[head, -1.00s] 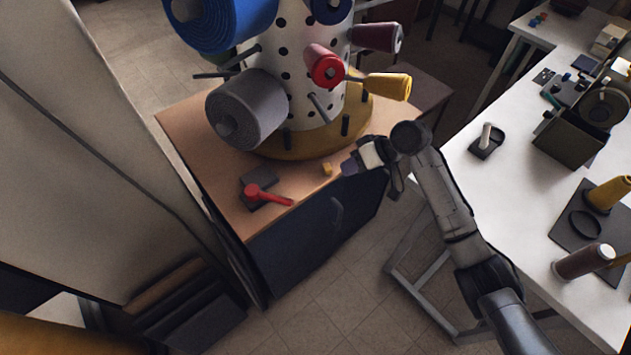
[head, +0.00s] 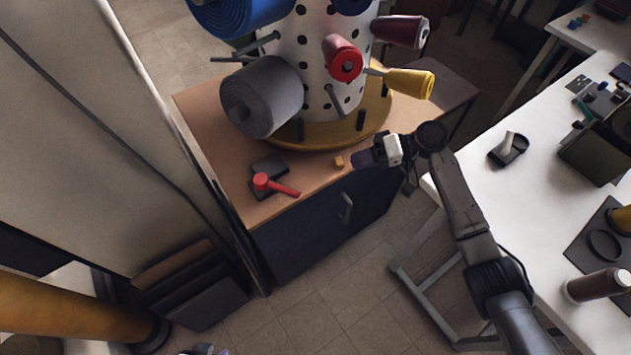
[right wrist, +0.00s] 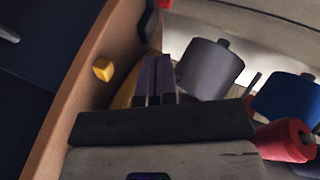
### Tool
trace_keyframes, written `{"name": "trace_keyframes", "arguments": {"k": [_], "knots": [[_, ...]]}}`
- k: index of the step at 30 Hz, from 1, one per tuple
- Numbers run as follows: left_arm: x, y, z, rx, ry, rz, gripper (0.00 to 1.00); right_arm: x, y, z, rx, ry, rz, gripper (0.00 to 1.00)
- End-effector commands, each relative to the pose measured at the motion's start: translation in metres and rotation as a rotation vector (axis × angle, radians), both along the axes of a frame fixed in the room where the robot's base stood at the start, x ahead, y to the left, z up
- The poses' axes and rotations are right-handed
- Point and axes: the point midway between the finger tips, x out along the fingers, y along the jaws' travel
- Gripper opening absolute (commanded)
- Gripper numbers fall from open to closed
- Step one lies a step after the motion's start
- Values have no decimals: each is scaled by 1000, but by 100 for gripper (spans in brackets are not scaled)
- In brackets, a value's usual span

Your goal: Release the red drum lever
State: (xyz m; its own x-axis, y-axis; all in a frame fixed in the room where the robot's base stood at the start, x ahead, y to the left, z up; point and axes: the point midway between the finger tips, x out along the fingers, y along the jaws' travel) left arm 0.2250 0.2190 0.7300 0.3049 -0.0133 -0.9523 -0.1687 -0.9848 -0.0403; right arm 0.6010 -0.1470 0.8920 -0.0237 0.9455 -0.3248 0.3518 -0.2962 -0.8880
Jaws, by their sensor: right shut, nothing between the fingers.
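The red drum lever (head: 276,185) lies over a dark base plate (head: 268,165) at the front left of the wooden cabinet top. Its round knob end is at the left and its arm points right. A bit of red at the top edge of the right wrist view (right wrist: 164,4) may be the lever. My right gripper (head: 358,159) is to the right of the lever, apart from it, by the cabinet's front edge. Its fingers, also in the right wrist view (right wrist: 158,72), are shut and empty. My left gripper is not clearly in view; a small dark part shows at the bottom edge.
A small yellow block (head: 339,162) sits between the lever and my right gripper. The perforated drum (head: 315,75) stands behind on a yellow disc (head: 290,141), with a grey roll (head: 262,97) and several spools sticking out. A white table (head: 470,160) stands at right.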

Motion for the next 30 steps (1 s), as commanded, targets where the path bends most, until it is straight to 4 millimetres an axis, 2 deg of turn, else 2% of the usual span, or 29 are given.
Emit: {"name": "trace_keyframes", "arguments": {"k": [5,20,30], "knots": [[0,-2,-3,-7,0,4,43,-1,12,-5,1,0,1,0],[1,-4,-22,-13,-1,6,43,-3,96,-34,1,-1,2,0],[1,-1,-27,-1,-3,0,43,-26,114,-49,0,0,1,0]]}}
